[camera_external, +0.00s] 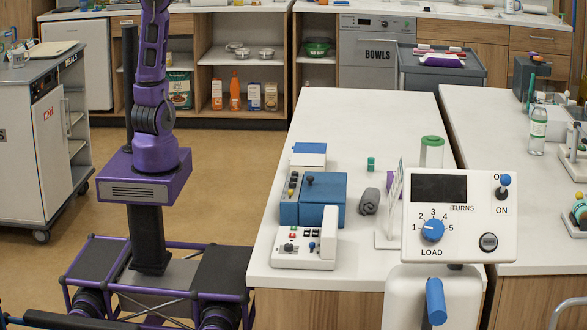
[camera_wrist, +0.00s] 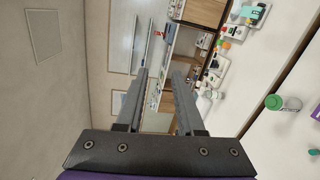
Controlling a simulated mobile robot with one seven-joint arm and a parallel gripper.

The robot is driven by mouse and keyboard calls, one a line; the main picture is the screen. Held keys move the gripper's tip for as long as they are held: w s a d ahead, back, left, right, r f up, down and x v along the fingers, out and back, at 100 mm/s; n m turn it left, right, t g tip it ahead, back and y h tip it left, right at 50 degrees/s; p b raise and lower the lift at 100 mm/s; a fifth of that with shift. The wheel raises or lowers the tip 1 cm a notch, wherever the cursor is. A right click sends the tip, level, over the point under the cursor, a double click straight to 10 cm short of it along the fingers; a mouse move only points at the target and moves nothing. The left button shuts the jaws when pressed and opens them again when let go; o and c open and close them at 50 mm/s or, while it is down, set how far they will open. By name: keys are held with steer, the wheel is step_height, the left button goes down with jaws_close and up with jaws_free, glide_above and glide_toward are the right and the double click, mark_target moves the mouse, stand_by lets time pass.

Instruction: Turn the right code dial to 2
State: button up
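I cannot make out a dial marked as a code dial. A blue box (camera_external: 325,208) on the near counter carries small knobs, too small to read. In front of it, a white control panel (camera_external: 290,260) has several small coloured buttons and knobs.
The white counter (camera_external: 350,115) also holds a dark grey roll (camera_external: 370,201) and a green-lidded jar (camera_external: 431,153). A second counter (camera_external: 480,120) with a bottle (camera_external: 538,130) stands at right. A meal trolley (camera_external: 45,140) stands at left. The floor between trolley and counter has some free room.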

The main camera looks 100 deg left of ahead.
steer(key=d+f+m+g+h+p, duration=0.1)
steer(key=d+f+g, duration=0.15)
steer(key=f, duration=0.65)
steer(key=d+f+m+g, duration=0.1)
steer(key=d+f+g, duration=0.15)
steer(key=f, duration=0.55)
steer(key=m+g+y+p, duration=0.4)
steer(key=m+g+y, duration=0.1)
steer(key=m+g, duration=0.3)
glide_toward(292, 183)
steer(key=b+x, duration=0.1)
steer(key=x, duration=0.6)
steer(key=shift+w+a+f+b, duration=0.15)
steer(key=shift+f+b, duration=0.1)
steer(key=shift+b, duration=0.1)
jaws_close()
